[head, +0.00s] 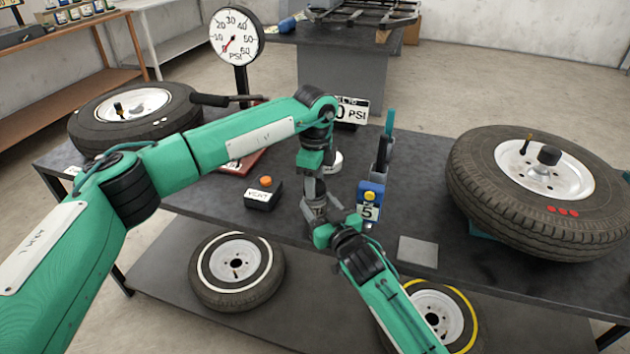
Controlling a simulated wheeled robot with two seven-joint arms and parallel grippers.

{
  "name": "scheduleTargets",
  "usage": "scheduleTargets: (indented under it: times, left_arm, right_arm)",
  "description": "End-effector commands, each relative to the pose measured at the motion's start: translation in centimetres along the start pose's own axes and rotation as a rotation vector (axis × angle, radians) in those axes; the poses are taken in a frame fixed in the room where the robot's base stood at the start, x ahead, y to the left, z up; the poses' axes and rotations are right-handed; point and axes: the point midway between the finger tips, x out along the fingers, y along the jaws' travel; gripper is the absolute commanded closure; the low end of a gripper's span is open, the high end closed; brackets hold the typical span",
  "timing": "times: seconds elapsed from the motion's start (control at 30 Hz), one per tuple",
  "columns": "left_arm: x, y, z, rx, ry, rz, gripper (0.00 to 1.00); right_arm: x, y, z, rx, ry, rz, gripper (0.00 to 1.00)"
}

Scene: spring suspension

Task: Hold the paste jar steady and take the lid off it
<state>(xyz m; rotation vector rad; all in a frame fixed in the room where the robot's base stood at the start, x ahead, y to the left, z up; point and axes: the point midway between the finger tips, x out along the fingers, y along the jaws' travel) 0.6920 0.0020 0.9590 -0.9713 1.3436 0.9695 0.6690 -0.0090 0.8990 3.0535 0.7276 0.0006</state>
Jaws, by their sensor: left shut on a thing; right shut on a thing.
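My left gripper (312,182) comes down from above, shut, at the middle of the table. My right gripper (316,206) reaches in from the front just below it, also shut. The two grippers meet closely, one above the other. The paste jar and its lid are mostly hidden between and behind the fingers, so I cannot tell whether the lid is still seated on the jar. A small white round thing (335,162) shows just right of my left gripper; I cannot tell what it is.
The dark table (225,205) holds a tyre (90,135) at the left, a larger tyre (470,190) at the right, a gauge (236,38), a black box with an orange button (262,198), a holder marked 5 (368,214) close right of my grippers, and a grey plate (418,251).

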Motion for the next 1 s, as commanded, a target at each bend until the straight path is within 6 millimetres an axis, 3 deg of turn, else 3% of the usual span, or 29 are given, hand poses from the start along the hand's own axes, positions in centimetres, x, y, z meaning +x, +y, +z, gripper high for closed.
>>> scheduleTargets:
  times: [1.0]
  left_arm:
    - [-2.6, 0.0, 0.0, 0.000, 0.000, -0.001, 0.81]
  right_arm:
    - [0.0, 0.0, 0.1, 0.000, -0.001, 0.000, 1.00]
